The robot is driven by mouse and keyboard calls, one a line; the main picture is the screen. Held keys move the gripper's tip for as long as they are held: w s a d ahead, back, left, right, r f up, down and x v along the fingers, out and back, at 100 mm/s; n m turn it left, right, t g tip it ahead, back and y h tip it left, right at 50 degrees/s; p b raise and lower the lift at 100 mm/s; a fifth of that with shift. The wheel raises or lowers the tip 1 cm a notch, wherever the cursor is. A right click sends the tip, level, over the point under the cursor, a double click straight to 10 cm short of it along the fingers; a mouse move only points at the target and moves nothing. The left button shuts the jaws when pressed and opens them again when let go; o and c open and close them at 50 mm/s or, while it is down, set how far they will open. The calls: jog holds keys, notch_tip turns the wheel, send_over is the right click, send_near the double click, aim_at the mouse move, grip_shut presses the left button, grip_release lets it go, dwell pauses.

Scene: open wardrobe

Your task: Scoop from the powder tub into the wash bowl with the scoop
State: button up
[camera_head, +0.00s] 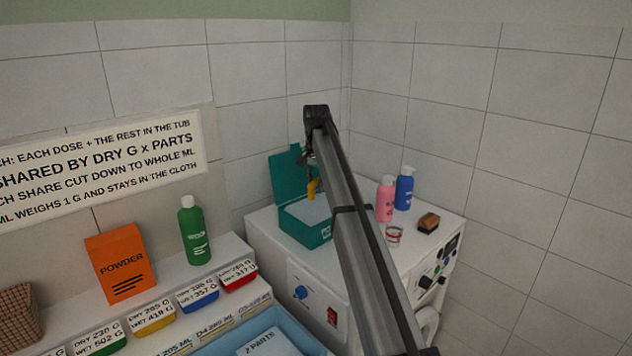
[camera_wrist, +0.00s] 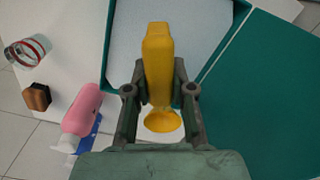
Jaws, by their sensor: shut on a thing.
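The teal powder tub (camera_head: 303,228) stands with its lid (camera_head: 288,172) open on the white cabinet, white powder (camera_head: 312,208) inside. My gripper (camera_wrist: 158,95) is shut on the yellow scoop (camera_head: 312,189) and holds it over the tub in the head view. In the wrist view, the scoop (camera_wrist: 158,52) lies between the fingers, with its handle toward the top and its small round cup below. I cannot tell if powder is in the cup. A light blue basin (camera_head: 212,346), perhaps the wash bowl, is partly cut off at the bottom of the head view, with a "2 PARTS" card.
A pink bottle (camera_head: 385,198), a blue bottle (camera_head: 404,188), a glass with red bands (camera_head: 393,235) and a brown brush (camera_head: 428,222) stand right of the tub. An orange powder box (camera_head: 120,262), a green bottle (camera_head: 194,230) and several labelled trays are at left.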

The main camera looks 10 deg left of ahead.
jog(key=shift+f+b, duration=1)
jog(key=shift+f, duration=3.5)
jog(key=shift+r, duration=0.1)
jog(key=shift+r+p, duration=2.25)
jog(key=shift+r, duration=2.8)
